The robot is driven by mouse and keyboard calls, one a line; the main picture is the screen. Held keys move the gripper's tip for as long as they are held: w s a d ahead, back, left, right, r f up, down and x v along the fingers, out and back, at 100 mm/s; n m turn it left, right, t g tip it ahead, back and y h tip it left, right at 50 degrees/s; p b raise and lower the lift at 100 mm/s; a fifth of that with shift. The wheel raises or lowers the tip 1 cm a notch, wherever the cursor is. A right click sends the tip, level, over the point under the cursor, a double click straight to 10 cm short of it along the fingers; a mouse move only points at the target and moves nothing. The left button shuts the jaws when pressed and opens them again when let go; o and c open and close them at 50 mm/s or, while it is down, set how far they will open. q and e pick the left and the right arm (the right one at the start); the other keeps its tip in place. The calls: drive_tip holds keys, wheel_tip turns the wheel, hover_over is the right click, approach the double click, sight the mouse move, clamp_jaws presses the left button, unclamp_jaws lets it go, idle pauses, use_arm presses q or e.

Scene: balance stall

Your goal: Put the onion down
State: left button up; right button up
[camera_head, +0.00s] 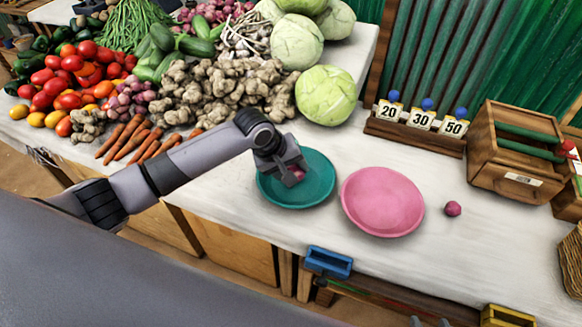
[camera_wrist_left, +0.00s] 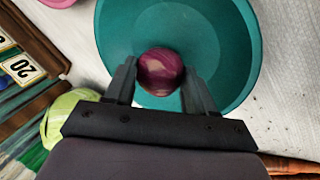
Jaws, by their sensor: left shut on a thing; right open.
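My left gripper (camera_head: 293,174) is over the teal dish (camera_head: 315,193) on the white table. It is shut on a purple-red onion (camera_wrist_left: 160,70), which sits between the two fingers in the left wrist view, with the teal dish (camera_wrist_left: 222,35) behind it. In the head view the onion is mostly hidden by the gripper. I cannot tell whether it touches the dish. A second small purple-red onion (camera_head: 452,208) lies on the table to the right of the pink dish (camera_head: 383,202). My right gripper is not in view.
A cabbage (camera_head: 326,95) and heaped vegetables lie behind and left of the teal dish. A rack with 20, 30 and 50 cards (camera_head: 419,118) and a wooden box (camera_head: 513,150) stand at the back right. A blue holder (camera_head: 329,262) is on the front edge. Table around the loose onion is clear.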

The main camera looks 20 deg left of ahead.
sight(291, 167)
use_arm(q)
drive_tip(key=shift+f, duration=0.35)
drive_tip(key=o, duration=1.2)
wheel_tip(291, 167, up, 5)
drive_tip(key=p, duration=0.5)
drive_tip(key=shift+r+p, duration=0.2)
drive_tip(key=shift+p, duration=0.2)
drive_tip(key=shift+r+b, duration=0.25)
drive_tip(key=shift+b, duration=0.05)
drive_tip(key=shift+r, duration=0.55)
